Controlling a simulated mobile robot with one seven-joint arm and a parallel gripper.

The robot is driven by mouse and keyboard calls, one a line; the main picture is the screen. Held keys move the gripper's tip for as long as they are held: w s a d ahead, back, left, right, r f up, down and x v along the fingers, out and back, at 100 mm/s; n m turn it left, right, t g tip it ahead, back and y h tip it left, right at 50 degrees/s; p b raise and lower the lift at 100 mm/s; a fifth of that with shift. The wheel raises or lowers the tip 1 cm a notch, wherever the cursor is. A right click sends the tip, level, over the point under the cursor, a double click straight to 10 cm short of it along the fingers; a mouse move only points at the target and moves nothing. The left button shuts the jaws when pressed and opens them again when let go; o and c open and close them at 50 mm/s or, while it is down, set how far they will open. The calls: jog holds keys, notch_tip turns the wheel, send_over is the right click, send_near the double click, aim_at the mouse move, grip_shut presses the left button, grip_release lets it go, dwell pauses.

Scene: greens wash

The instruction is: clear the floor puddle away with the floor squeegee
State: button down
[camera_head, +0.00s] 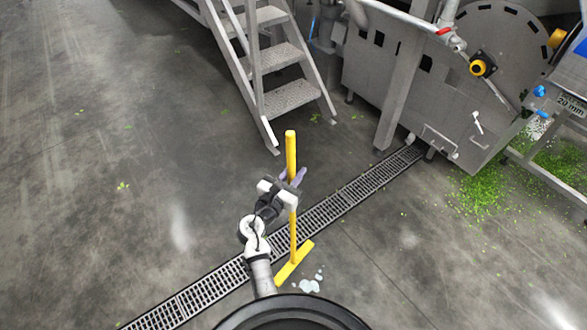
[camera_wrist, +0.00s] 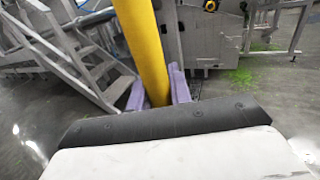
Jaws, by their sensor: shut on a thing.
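The floor squeegee (camera_head: 292,222) has a yellow handle, held roughly upright, and a yellow crossbar head low down beside the drain. My gripper (camera_head: 293,177) is shut on the handle at its upper part. In the wrist view the yellow handle (camera_wrist: 146,50) stands between the purple fingers of my gripper (camera_wrist: 158,90). The floor puddle (camera_head: 311,285) shows as a few small pale patches just right of the squeegee head. I cannot tell whether the head touches the floor. The squeegee head is out of the wrist view.
A slotted floor drain (camera_head: 335,206) runs diagonally past the squeegee. Metal steps (camera_head: 272,60) and a large steel machine (camera_head: 385,75) stand behind. Green scraps (camera_head: 485,188) lie on the floor at right. The left floor is mostly clear.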

jog(key=shift+w+r+m+g+h, duration=0.35)
jog(key=shift+r+m+g+h, duration=0.05)
jog(key=shift+r+h, duration=0.15)
jog(key=shift+r, duration=0.1)
jog(key=shift+s+r, duration=0.1)
notch_tip(320, 180, down, 5)
jog(key=shift+f+b, duration=0.1)
jog(key=shift+b, duration=1.15)
jog(key=shift+w, duration=0.2)
